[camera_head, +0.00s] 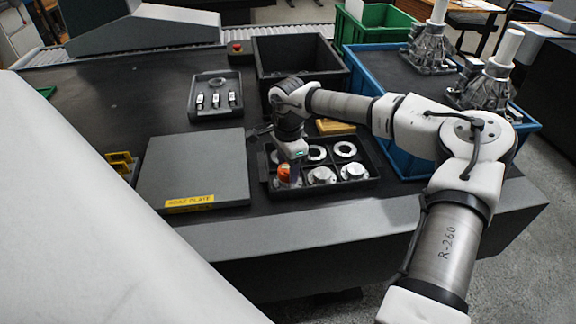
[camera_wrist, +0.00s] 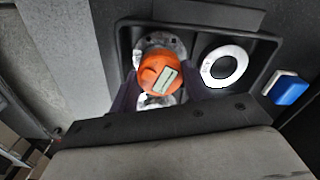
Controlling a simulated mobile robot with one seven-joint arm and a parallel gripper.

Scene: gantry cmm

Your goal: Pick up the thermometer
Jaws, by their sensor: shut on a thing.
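The thermometer (camera_head: 284,173) is an orange, rounded body with a pale display window. It also shows in the wrist view (camera_wrist: 157,72), at the left end of a dark tray. My gripper (camera_head: 291,162) reaches down from above at the tray's left side. Its dark fingers lie on both sides of the thermometer in the wrist view (camera_wrist: 162,92), shut on it. A silvery metal part shows around and below the thermometer; I cannot tell whether they touch.
The dark tray (camera_head: 372,187) holds several white and metal rings and housings. A grey plate (camera_head: 190,165) lies left of it. A smaller tray (camera_head: 238,85) and a black bin (camera_head: 325,80) stand behind. A blue crate (camera_head: 405,165) is at the right.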

